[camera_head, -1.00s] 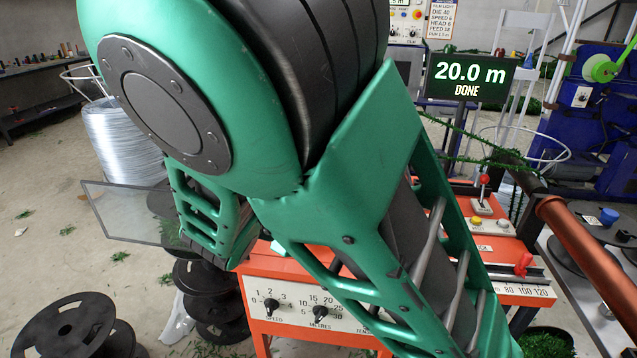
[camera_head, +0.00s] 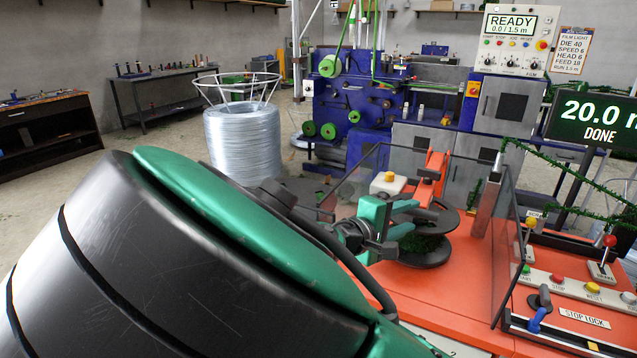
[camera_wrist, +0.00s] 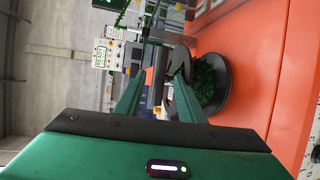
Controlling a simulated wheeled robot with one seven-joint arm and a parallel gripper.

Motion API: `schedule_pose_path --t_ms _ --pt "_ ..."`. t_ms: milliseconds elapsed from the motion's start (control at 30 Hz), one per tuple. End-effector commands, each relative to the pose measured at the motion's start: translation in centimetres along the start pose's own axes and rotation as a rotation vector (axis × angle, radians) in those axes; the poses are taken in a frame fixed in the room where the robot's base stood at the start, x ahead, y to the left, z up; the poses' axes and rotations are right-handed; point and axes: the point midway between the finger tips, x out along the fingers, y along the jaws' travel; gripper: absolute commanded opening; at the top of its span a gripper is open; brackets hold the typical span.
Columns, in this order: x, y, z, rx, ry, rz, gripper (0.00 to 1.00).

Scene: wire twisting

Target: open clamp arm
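My gripper (camera_head: 398,222) is at the left side of the dark spool (camera_head: 428,250) that holds green wire, above the orange machine deck. Its green fingers (camera_wrist: 160,88) are apart in the wrist view. A dark grey rod (camera_wrist: 158,78) shows in the gap between them, with space on both sides; I cannot tell its depth. An orange upright arm (camera_head: 434,172) stands behind the spool in the head view; I cannot tell surely whether it is the clamp arm. The spool (camera_wrist: 208,85) is just right of the fingers in the wrist view. My arm hides the deck's near left part.
Clear guard panels (camera_head: 500,245) stand around the spool area. A large wire coil (camera_head: 243,145) stands behind on the left. A screen (camera_head: 598,120) reads DONE.

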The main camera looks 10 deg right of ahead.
Motion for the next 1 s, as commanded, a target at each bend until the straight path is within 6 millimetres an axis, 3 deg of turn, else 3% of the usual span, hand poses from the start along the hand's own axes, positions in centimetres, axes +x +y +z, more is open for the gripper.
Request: schedule_pose_path --t_ms 100,300,700,733,867,1000 --pt "2.1 0.0 0.1 0.0 -0.004 0.0 0.36" --pt "4.3 0.0 0.0 -0.001 -0.002 -0.001 0.36" --pt "5.1 0.0 0.0 0.0 0.0 -0.002 0.36" --pt "5.1 0.0 0.0 0.0 0.0 -0.002 0.33" --pt "5.1 -0.1 0.0 -0.001 0.001 -0.003 0.02" --pt "5.0 -0.3 0.0 -0.004 0.0 -0.008 0.0"
